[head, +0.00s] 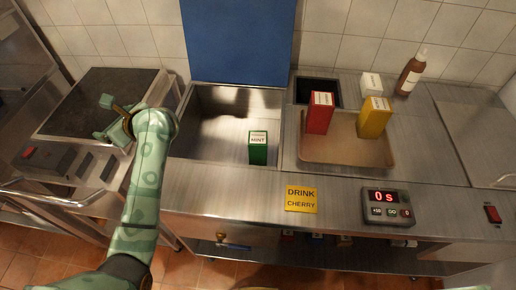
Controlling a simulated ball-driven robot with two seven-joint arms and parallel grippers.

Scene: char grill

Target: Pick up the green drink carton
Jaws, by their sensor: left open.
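The green drink carton (258,149), with a white top reading "MINT", stands upright at the front right of a sunken metal basin. My left gripper (108,116) is open and empty over the dark grill plate at the left. It is well to the left of the carton and apart from it. My left arm comes up from the bottom left and crosses the counter's left end. My right gripper is not in view.
A tray (345,153) holds a red carton (320,114) and a yellow carton (374,118). Behind stand a white-topped box (371,85) and a brown bottle (411,72). A yellow "DRINK CHERRY" sign (301,199) and a timer (388,206) are in front. The basin's left is empty.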

